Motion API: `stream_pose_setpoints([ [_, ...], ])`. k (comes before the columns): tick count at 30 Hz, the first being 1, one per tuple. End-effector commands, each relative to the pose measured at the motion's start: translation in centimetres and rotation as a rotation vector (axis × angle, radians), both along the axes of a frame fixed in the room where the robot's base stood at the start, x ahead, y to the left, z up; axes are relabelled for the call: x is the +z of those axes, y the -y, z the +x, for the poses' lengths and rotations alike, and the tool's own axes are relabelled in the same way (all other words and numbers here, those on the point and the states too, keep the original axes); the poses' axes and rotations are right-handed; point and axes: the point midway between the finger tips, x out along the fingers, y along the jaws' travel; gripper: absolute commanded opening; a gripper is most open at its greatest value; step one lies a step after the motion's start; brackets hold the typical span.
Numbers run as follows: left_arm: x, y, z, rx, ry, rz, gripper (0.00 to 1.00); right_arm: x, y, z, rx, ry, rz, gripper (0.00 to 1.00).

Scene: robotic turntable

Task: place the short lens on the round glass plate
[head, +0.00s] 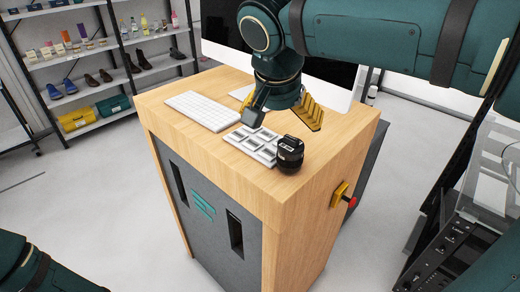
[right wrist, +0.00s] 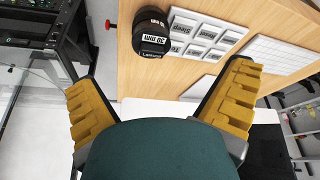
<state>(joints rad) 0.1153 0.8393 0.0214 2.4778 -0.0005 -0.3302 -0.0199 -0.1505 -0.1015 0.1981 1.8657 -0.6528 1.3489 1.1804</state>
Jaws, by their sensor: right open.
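The short lens (head: 290,154) is a black cylinder standing upright near the front right of the wooden desk top. In the right wrist view, the lens (right wrist: 150,33) shows a white "30 mm" label. My right gripper (head: 282,117) is open and empty, above the desk just behind the lens and apart from it. Its two yellow ridged fingers are spread wide in the right wrist view (right wrist: 163,95). The round glass plate cannot be made out for certain; a clear pane (right wrist: 30,85) shows at the left of the right wrist view. My left gripper is out of view.
The wooden desk (head: 335,165) also carries a panel of labelled keys (head: 252,147) beside the lens, a white keyboard (head: 203,110) and a monitor (head: 222,57). A red button (head: 350,201) juts from its side. Black equipment (head: 445,250) stands at right.

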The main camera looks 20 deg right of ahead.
Motion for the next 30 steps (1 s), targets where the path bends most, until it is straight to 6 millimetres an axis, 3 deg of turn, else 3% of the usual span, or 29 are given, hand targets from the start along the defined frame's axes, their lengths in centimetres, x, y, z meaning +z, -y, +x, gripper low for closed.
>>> stream_pose_setpoints([
  [2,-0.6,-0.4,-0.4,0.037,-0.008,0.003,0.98,0.9,0.5,-0.6,-0.032,0.014,-0.01,1.0],
  [5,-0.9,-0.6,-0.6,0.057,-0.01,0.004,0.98,0.6,0.9,-0.7,-0.046,0.015,-0.015,1.0],
  [15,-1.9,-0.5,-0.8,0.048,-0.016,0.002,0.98,-5.0,2.5,0.9,-0.044,0.011,-0.016,1.0],
  [25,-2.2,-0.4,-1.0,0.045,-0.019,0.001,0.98,-7.4,3.4,1.5,-0.043,0.012,-0.016,1.0],
  [30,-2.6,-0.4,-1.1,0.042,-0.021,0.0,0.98,-9.7,4.5,1.8,-0.044,0.011,-0.015,1.0],
])
